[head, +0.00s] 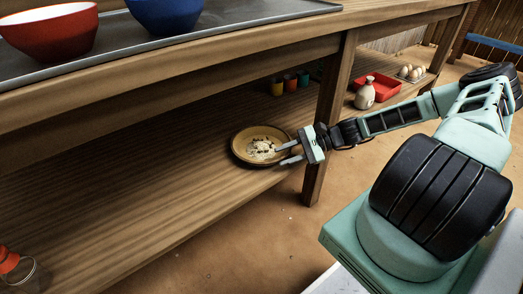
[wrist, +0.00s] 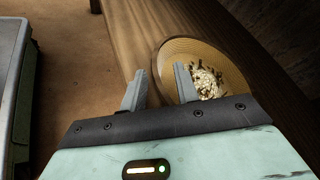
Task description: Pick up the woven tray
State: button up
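The woven tray (head: 238,148) is a round, shallow, tan dish on the lower wooden shelf, near its front edge. It holds a small heap of pale, flaky bits with darker specks. In the wrist view the tray (wrist: 180,48) lies just beyond the fingers, its near part hidden by my gripper. My gripper (head: 287,154) reaches in from the right at the tray's near rim. In the wrist view my gripper (wrist: 160,85) has its two fingers apart, one over the tray's rim side and one outside it. I cannot tell whether either finger touches the rim.
A table leg (head: 329,120) stands just right of the tray. Small coloured cups (head: 290,83) are behind it. Farther right are a pale bottle (head: 365,93), a red tray (head: 384,84) and eggs (head: 411,73). Bowls stand on the upper counter (head: 230,22).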

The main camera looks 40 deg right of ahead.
aim_at(274, 160)
jog(key=b+x, duration=0.1)
jog(key=x, duration=0.1)
jog(key=b+x, duration=0.1)
jog(key=shift+w+a+f, duration=0.1)
jog(key=shift+a+f, duration=0.2)
jog(key=shift+f, duration=0.1)
jog(key=shift+w+a, duration=0.15)
jog(key=shift+a, duration=0.2)
grip_shut()
notch_tip(274, 160, up, 10)
jog(key=p, duration=0.5)
